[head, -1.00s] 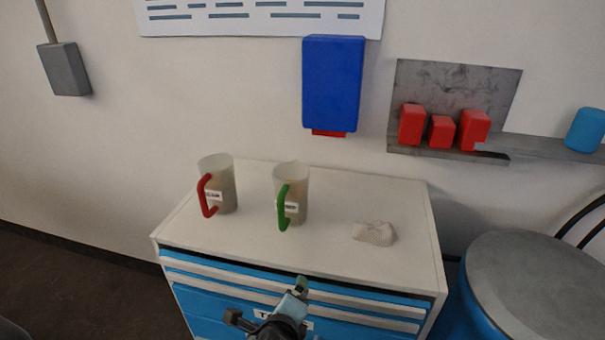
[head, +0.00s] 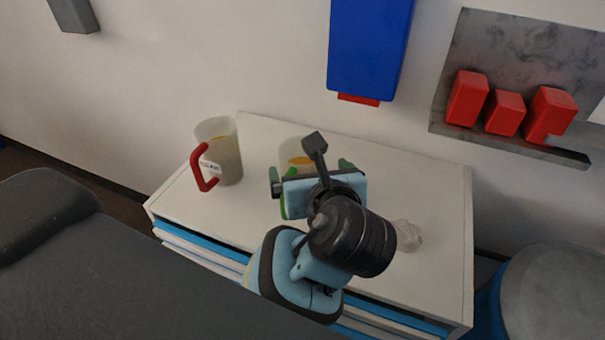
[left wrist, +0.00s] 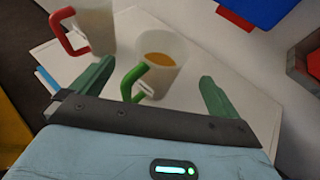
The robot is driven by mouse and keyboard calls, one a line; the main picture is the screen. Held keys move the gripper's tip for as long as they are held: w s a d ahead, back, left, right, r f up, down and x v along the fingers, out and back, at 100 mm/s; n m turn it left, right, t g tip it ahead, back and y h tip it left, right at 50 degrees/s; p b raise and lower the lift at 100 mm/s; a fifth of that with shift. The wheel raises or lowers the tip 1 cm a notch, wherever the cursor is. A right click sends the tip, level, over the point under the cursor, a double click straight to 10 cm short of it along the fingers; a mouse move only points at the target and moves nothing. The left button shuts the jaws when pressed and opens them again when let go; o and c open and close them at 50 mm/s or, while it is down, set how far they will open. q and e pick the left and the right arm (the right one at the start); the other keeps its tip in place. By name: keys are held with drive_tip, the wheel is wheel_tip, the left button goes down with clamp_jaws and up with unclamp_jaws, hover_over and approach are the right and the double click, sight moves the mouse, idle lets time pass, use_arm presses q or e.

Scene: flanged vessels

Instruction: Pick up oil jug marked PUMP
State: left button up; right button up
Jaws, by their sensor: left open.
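Two translucent jugs stand on the white cabinet top. The jug with the red handle (head: 226,157) stands at the left; its white label is too small to read surely. The jug with the green handle (head: 294,152) is mostly hidden behind my left gripper (head: 311,172) in the head view. In the left wrist view the green-handled jug (left wrist: 168,72) is upright with amber oil inside, its label too blurred to read. My left gripper's green fingers are open, one to each side of this jug, apart from it. My right gripper is not in view.
The red-handled jug (left wrist: 95,28) is just left of my left finger in the wrist view. A blue wall box (head: 370,45) and a shelf with red containers (head: 505,112) are behind.

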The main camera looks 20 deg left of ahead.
sight(305, 162)
use_arm(q)
drive_tip(key=shift+d+f+x, duration=0.1)
drive_tip(key=shift+f+x, duration=0.05)
drive_tip(key=shift+x, duration=1.75)
drive_tip(key=shift+d+f+x, duration=0.1)
drive_tip(key=shift+f+x, duration=0.05)
drive_tip(key=shift+x, duration=1.75)
drive_tip(key=shift+r, duration=0.1)
drive_tip(key=c, duration=1)
